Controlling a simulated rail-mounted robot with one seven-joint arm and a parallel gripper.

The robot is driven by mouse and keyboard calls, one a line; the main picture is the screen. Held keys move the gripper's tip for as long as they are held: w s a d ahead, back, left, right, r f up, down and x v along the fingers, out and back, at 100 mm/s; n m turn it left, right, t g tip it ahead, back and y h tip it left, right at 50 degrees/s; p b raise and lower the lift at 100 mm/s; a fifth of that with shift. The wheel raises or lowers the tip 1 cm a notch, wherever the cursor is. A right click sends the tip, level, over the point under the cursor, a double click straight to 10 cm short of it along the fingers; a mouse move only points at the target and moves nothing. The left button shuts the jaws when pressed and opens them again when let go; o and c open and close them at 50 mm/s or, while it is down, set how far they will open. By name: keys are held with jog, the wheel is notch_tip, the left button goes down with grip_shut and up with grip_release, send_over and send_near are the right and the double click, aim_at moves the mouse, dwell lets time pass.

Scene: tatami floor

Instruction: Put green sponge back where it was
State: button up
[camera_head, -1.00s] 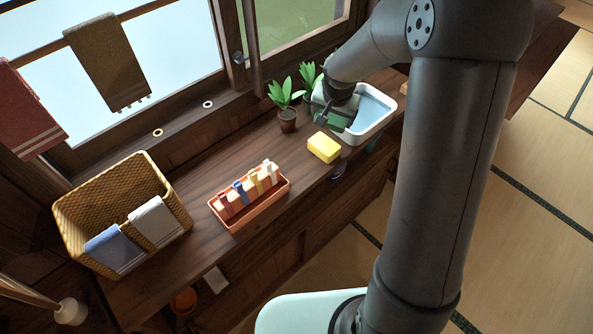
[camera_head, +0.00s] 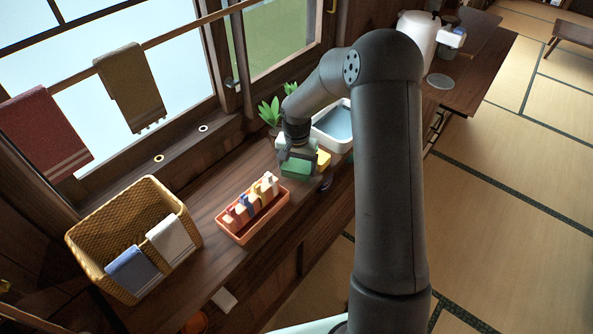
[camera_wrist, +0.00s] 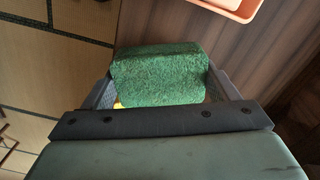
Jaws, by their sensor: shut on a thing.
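The green sponge (camera_head: 297,168) is held in my gripper (camera_head: 296,160), above the wooden counter between the orange tray and the basin. In the wrist view the green sponge (camera_wrist: 160,75) sits between the two fingers of my gripper (camera_wrist: 165,95). The yellow sponge (camera_head: 323,160) is just to the right of the green one and partly hidden by my gripper. A bit of yellow (camera_wrist: 117,103) shows below the green sponge in the wrist view. Whether the green sponge touches the counter cannot be told.
A white basin of water (camera_head: 338,144) stands behind to the right. An orange tray (camera_head: 247,238) with several small items is to the left, and a wicker basket (camera_head: 92,277) with cloths is further left. A potted plant (camera_head: 270,112) is behind my gripper. Bare counter (camera_head: 213,200) lies left of the tray.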

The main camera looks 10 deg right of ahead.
aim_at(297, 166)
notch_tip(297, 166, down, 3)
jog(key=shift+r, duration=0.1)
jog(key=o, duration=0.8)
jog(key=shift+o, duration=0.2)
notch_tip(297, 166, up, 12)
jog(key=shift+s+f+b, duration=0.1)
jog(key=shift+b, duration=0.5)
jog(key=s+r+n, duration=0.3)
jog(key=s+r, duration=0.1)
jog(key=s, duration=1.1)
jog(key=s+r+n, duration=0.3)
jog(key=s, duration=1.3)
jog(key=shift+r+t, duration=0.3)
jog(key=shift+r, duration=0.1)
jog(key=shift+w+a, duration=0.1)
